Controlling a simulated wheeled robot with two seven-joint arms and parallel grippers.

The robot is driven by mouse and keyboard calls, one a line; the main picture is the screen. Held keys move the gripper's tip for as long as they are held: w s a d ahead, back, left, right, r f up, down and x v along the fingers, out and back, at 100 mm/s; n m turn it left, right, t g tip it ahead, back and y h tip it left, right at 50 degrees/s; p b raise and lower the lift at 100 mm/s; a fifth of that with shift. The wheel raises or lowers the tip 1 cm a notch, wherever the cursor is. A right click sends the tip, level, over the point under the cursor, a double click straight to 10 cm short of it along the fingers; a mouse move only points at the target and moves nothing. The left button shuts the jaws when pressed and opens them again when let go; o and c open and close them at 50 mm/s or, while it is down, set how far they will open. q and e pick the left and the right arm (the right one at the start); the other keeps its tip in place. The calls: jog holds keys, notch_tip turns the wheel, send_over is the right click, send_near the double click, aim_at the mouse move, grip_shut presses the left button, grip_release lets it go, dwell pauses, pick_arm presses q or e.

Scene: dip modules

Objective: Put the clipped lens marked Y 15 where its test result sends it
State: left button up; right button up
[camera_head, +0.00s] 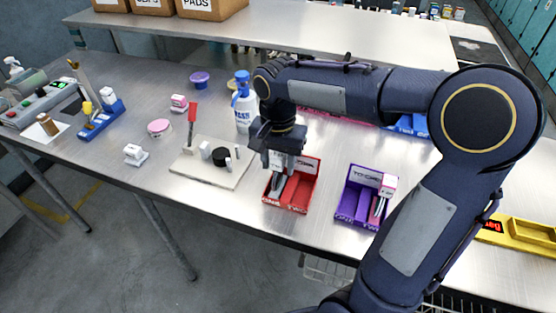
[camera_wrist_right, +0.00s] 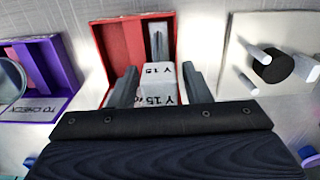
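The clipped lens marked Y 15 (camera_wrist_right: 160,86) is between the fingers of my right gripper (camera_wrist_right: 160,85) in the wrist view. Its pale block faces the camera, and its metal clip points into the red tray (camera_wrist_right: 108,60). In the head view my right gripper (camera_head: 278,172) is low over the red tray (camera_head: 304,196). I cannot tell whether its fingers press on the block. The lens itself is hard to make out. A purple tray (camera_head: 350,205), labelled TO CHECK in the wrist view (camera_wrist_right: 40,108), holds another clipped piece (camera_head: 386,186). My left gripper is not in view.
A pale board (camera_head: 190,170) with a dark round stand and small posts lies left of the red tray. A wash bottle (camera_head: 244,108) stands behind it. A blue rack (camera_head: 100,122) is farther left. A yellow tray (camera_head: 525,236) lies at right. The table front between is bare.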

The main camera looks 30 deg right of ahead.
jog(key=shift+o, duration=0.3)
notch_tip(320, 180, up, 12)
jog(key=shift+f+p, duration=0.2)
jog(key=shift+p, duration=0.45)
jog(key=shift+r, duration=0.3)
jog(key=shift+s, duration=0.35)
jog(key=s+a+f+n+t+y, duration=0.2)
jog(key=s+f+n, duration=0.2)
jog(key=s, duration=0.4)
jog(key=s+a+f+n+t+y, duration=0.1)
jog(key=s+a+f+n+t, duration=0.1)
jog(key=s+f, duration=0.5)
jog(key=shift+s+f+n+t+y, duration=0.25)
jog(key=shift+s+n+t+y, duration=0.15)
jog(key=shift+s+n+t, duration=0.5)
jog(key=shift+w+a, duration=0.1)
jog(key=shift+w, duration=0.2)
